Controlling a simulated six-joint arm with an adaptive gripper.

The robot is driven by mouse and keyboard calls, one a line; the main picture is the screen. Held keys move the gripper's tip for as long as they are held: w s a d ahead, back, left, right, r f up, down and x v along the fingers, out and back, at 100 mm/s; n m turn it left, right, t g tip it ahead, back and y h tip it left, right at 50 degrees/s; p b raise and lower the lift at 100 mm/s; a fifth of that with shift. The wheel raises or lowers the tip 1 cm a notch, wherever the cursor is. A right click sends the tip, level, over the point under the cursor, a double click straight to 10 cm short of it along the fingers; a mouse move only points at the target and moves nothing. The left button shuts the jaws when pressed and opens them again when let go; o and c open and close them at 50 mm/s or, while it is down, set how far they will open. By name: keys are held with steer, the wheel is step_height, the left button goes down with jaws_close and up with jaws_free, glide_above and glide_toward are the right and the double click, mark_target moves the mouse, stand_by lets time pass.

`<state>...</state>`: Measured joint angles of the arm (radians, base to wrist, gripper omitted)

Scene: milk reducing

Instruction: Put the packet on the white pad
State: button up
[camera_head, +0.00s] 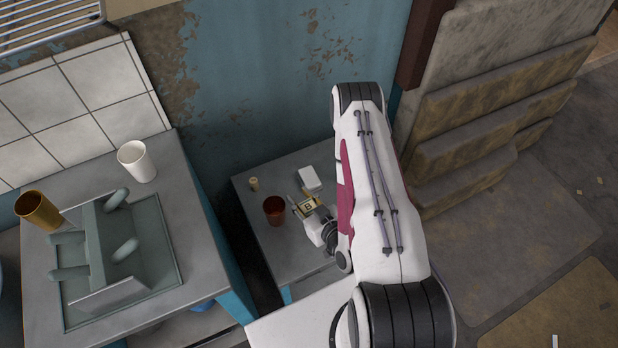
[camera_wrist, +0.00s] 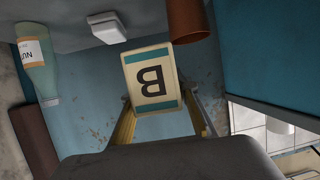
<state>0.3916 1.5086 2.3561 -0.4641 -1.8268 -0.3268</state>
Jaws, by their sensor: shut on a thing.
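The packet is a cream box with teal bands and a dark letter B. It shows large in the wrist view (camera_wrist: 153,82) and small in the head view (camera_head: 309,207). My gripper (camera_head: 308,211) is shut on the packet, with one finger on each side of it. The white pad (camera_head: 310,178) is a small rounded block on the low grey table, just behind the packet in the head view. In the wrist view the pad (camera_wrist: 106,27) is up and left of the packet, with nothing on it. The packet is apart from the pad.
A red-brown cup (camera_head: 275,210) stands left of the packet. A small tan object (camera_head: 254,184) is at the table's back left. A bottle (camera_wrist: 35,65) shows in the wrist view. The left counter holds a white cup (camera_head: 136,161), an amber cup (camera_head: 38,210) and a rack (camera_head: 105,240).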

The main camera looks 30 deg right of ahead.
step_height(320, 180, up, 4)
glide_above(309, 179)
steer(key=a, duration=0.3)
steer(key=w+d+f+m+h, duration=0.1)
steer(key=w+d+f, duration=0.1)
steer(key=w, duration=0.3)
steer(key=shift+d, duration=0.8)
steer(key=shift+f, duration=2.9)
steer(key=shift+f, duration=0.1)
steer(key=shift+f, duration=1.95)
steer(key=shift+f, duration=0.15)
